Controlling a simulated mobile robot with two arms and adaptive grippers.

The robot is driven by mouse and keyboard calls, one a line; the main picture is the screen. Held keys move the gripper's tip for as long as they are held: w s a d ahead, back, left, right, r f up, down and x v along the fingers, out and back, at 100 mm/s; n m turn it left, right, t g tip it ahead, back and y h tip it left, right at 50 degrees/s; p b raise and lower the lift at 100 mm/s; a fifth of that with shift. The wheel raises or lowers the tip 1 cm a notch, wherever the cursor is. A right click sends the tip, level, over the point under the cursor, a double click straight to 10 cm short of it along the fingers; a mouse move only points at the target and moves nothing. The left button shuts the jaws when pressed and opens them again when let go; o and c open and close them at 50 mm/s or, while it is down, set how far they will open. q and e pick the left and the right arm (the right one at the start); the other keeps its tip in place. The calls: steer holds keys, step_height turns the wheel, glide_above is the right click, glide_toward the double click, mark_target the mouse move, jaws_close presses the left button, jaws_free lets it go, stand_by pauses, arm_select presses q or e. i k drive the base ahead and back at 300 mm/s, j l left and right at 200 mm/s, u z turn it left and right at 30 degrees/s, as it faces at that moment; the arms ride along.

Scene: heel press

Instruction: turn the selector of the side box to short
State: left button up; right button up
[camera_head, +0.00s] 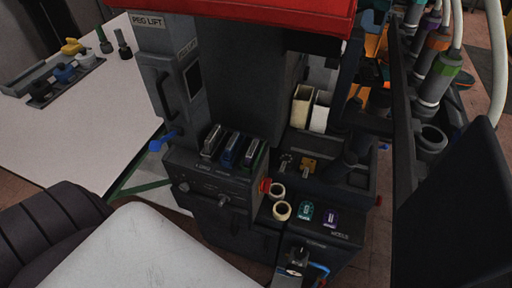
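A small dark box (289,279) stands low at the front of the press, at the bottom edge of the view. A light-topped knob (297,259) sits on it, with a blue handle (320,268) to its right. A grey control box (212,186) on the press's left side carries small knobs, one of them (222,200) sticking out from its front. I cannot tell for sure which of these is the side box's selector, and the settings are too small to read. Neither gripper is in view.
The press has a red top (260,10) and a "PEG LIFT" column (169,75) with a blue lever (162,141). Several cartridges (231,149) stand above the control box. Cream rings (281,211) and a red button (265,185) sit nearby. A white table (90,130) stands left.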

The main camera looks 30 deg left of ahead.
mark_target(222, 202)
steer(key=k+u, duration=0.2)
steer(key=u, duration=1.25)
